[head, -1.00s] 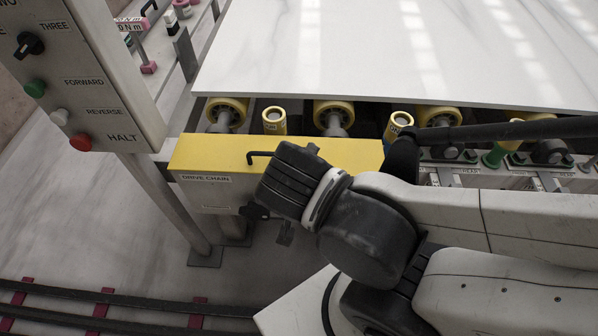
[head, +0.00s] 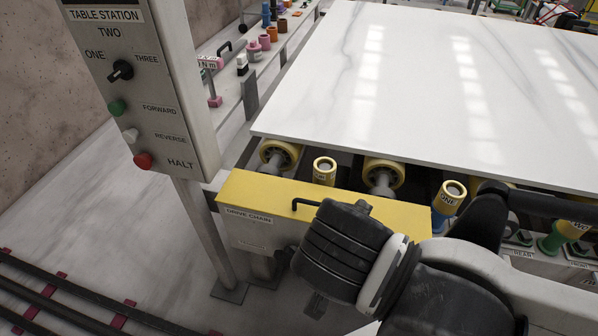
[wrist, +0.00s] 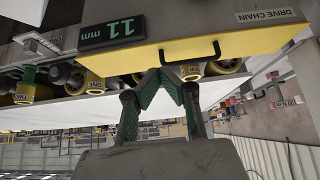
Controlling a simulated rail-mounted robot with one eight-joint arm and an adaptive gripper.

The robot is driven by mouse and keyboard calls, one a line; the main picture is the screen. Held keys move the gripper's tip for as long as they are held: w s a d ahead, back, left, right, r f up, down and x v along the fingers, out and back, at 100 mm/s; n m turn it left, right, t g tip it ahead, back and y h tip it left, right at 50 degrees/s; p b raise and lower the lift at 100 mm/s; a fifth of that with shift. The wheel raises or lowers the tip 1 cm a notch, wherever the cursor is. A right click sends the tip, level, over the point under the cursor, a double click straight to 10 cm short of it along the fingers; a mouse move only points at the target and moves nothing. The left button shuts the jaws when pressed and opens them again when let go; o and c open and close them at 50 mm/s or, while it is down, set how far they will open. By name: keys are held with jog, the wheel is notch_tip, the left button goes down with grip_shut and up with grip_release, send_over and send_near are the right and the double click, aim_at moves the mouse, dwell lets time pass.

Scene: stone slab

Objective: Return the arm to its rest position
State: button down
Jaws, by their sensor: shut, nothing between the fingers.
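My gripper (wrist: 160,78) shows in the wrist view, with its green-padded fingers meeting at the tips and nothing between them. The fingertips appear close to the black handle (wrist: 205,55) of the yellow drive chain cover (wrist: 222,42); I cannot tell the gap. In the head view my dark and white arm links cross the lower right, in front of the yellow cover (head: 275,198). The fingers cannot be made out in the head view.
A white marble slab (head: 420,85) lies on yellow rollers (head: 384,172) at the upper right. A control panel (head: 155,95) stands at left, with rails (head: 60,305) on the floor below. The wrist view shows an "11 mm" display (wrist: 113,32). Floor between panel and rails is clear.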

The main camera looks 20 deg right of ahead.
jog(key=w+r+n+t+y+p, duration=0.1)
jog(key=w+r+n+y+p, duration=0.2)
jog(key=w+r+n, duration=0.4)
jog(key=w+r+y, duration=0.1)
jog(key=w, duration=0.1)
jog(key=shift+w, duration=0.35)
jog(key=shift+d, duration=0.1)
dwell(1.5)
